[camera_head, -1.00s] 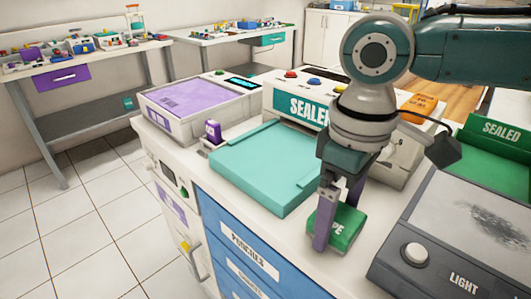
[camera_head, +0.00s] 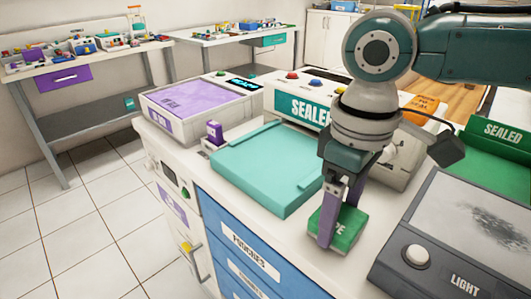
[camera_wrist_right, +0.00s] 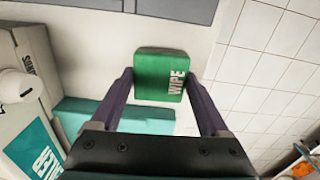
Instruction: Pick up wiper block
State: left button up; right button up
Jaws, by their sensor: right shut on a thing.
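The wiper block is a green block (camera_head: 348,232) with white lettering, at the counter's front edge between the teal tray and the dark light box. My right gripper (camera_head: 337,222) points down over it with its purple fingers shut on its two sides. The near finger hides part of the lettering. In the right wrist view the green block (camera_wrist_right: 160,66) reads "WIPE" and sits between the two fingertips. It appears to rest on the white counter; I cannot tell any gap beneath it. My left gripper is not in view.
A teal tray (camera_head: 262,172) lies left of the block. The dark light box (camera_head: 395,250) with a round knob is close on the right.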

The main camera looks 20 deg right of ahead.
aim_at(340, 216)
notch_tip(340, 216, up, 20)
jog(key=p, duration=0.3)
jog(key=shift+f, duration=0.15)
